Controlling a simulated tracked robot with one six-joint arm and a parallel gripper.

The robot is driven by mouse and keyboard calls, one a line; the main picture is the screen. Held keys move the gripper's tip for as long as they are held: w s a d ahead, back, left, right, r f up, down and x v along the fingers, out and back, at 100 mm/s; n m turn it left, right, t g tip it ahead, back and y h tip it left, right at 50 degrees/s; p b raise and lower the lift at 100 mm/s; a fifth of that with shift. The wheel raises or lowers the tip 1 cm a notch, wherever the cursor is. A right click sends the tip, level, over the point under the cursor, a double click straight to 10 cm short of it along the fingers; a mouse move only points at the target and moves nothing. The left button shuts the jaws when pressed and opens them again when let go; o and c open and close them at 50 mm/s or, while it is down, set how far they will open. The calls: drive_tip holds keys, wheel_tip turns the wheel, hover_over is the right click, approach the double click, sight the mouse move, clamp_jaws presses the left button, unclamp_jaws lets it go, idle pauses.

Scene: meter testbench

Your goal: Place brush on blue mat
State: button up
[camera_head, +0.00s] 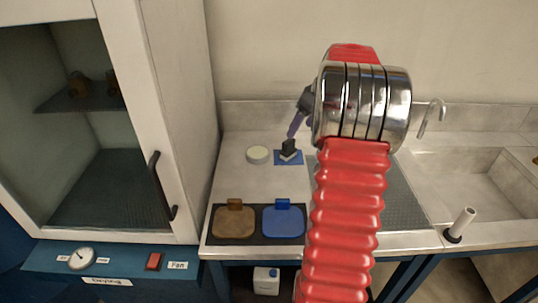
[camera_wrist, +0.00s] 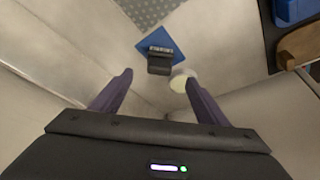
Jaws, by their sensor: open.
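The black brush (camera_head: 289,148), with a pale strip along its lower edge, stands on the small blue mat (camera_head: 280,161). In the wrist view the brush (camera_wrist: 159,66) lies ahead of the fingertips, over the lower corner of the blue mat (camera_wrist: 146,46). My gripper (camera_head: 292,136) has purple fingers and is just above the brush in the head view. In the wrist view my gripper (camera_wrist: 159,78) has its fingers spread wide with nothing between the tips. The brush looks apart from both fingers.
A round white disc (camera_head: 258,155) lies left of the mat. A brown pad (camera_head: 234,224) and a blue pad (camera_head: 283,224) sit on a dark tray in front. A sink (camera_head: 478,180) is at right. A fume cupboard (camera_head: 105,130) stands at left.

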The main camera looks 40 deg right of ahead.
drive_tip(key=s+a+r, duration=0.2)
drive_tip(key=a+r, duration=0.2)
drive_tip(key=a, duration=1)
drive_tip(key=s+a+r, duration=0.1)
drive_tip(key=a+r, duration=0.3)
drive_tip(key=a, duration=1)
drive_tip(key=s+a+f+m+t, duration=0.1)
drive_tip(key=s+a+f, duration=0.3)
drive_tip(key=s+a, duration=1.2)
drive_tip(key=shift+s+a+f, duration=0.2)
drive_tip(key=shift+a, duration=0.75)
